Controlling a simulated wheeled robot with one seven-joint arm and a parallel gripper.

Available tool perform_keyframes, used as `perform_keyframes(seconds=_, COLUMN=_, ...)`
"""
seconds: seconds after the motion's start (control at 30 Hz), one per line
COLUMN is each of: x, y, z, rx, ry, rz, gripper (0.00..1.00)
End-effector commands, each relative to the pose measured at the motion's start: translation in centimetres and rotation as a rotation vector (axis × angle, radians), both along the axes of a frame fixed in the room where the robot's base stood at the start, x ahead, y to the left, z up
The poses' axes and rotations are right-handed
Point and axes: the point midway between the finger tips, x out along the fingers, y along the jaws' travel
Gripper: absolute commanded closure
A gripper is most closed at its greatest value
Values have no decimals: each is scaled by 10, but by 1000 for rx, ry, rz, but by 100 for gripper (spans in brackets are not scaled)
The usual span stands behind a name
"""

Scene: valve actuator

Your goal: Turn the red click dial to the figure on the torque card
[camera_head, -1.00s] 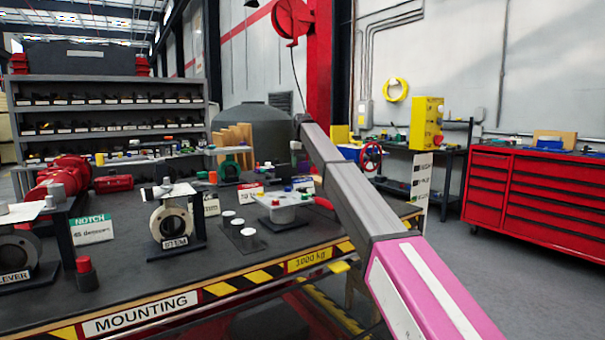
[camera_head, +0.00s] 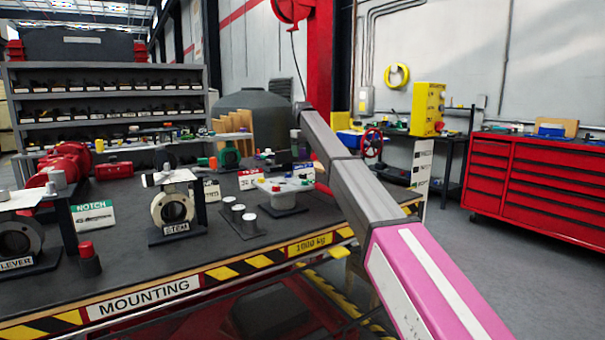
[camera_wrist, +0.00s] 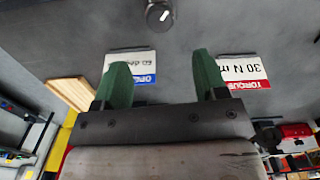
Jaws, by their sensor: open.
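In the wrist view my gripper (camera_wrist: 163,78) has its two green fingers wide apart with nothing between them. A white torque card (camera_wrist: 241,70) with a red band lies beyond the right finger and reads 30 N m. A card with a blue band (camera_wrist: 131,66) is behind the left finger. A dark round knob (camera_wrist: 158,15) with a white mark stands beyond the fingertips, apart from them. In the head view a black post with a red top (camera_head: 87,257) stands at the front left of the bench; I cannot tell whether it is the red click dial.
The dark bench (camera_head: 140,262) carries a STEM valve (camera_head: 173,209), a LEVER valve (camera_head: 18,240), a NOTCH card (camera_head: 93,216) and several white-topped buttons (camera_head: 238,213). A red tool cabinet (camera_head: 545,185) stands right, with open floor before it. A wooden block (camera_wrist: 71,92) shows in the wrist view.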

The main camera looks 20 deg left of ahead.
Motion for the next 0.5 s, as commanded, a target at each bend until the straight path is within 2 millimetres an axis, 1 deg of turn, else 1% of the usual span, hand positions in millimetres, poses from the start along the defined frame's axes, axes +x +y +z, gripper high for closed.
perform_keyframes(seconds=0.17, x=-1, y=-1, z=-26, rx=0, ry=0, rz=-1, gripper=34)
perform_keyframes(seconds=0.4, x=-1, y=-1, z=-69, rx=-1, ry=1, rz=-2, gripper=34)
perform_keyframes(seconds=0.5, x=-1, y=-1, z=-83, rx=-1, ry=1, rz=-2, gripper=34)
